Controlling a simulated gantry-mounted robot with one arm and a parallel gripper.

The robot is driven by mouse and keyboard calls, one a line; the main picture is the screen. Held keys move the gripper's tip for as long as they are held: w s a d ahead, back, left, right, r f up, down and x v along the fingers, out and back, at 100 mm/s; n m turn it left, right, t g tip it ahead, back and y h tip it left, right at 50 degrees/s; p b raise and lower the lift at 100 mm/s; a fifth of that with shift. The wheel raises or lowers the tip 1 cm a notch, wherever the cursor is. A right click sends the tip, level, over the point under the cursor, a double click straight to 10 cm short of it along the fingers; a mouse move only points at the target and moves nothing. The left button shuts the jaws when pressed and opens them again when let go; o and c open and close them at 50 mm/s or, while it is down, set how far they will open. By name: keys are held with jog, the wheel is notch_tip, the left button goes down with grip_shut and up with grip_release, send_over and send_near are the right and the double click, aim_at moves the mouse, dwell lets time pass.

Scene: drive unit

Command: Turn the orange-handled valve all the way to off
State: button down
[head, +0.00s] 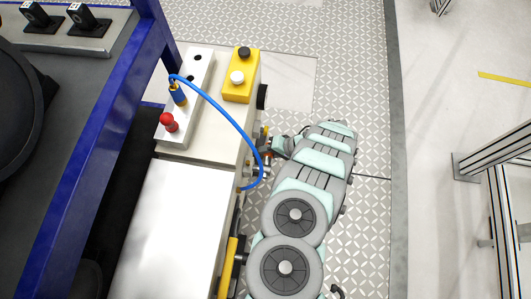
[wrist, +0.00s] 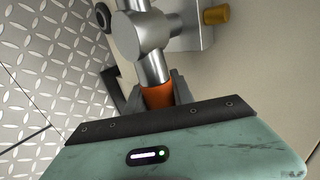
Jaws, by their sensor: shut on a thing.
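In the wrist view, the orange valve handle (wrist: 158,96) sits between the fingers of my gripper (wrist: 155,88), which is shut on it. The handle joins a silver metal stem and round valve body (wrist: 142,36) on the side of a beige cabinet. In the head view, my gripper (head: 275,146) is at the cabinet's right side, beside small fittings. The handle is hard to make out there, largely hidden by the gripper and arm.
A blue hose (head: 222,108) arcs from a plug on the cabinet top down its right side, close to my gripper. A brass-coloured fitting (wrist: 216,15) is near the valve. A yellow button box (head: 240,75) stands on the cabinet. The patterned floor (head: 355,80) to the right is clear.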

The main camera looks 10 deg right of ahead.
dwell(0.4)
jog(key=c, duration=1.1)
grip_release()
jog(key=p+v, duration=0.5)
jog(key=v, duration=0.5)
jog(key=shift+d+r, duration=0.25)
jog(key=shift+r, duration=0.05)
dwell(0.4)
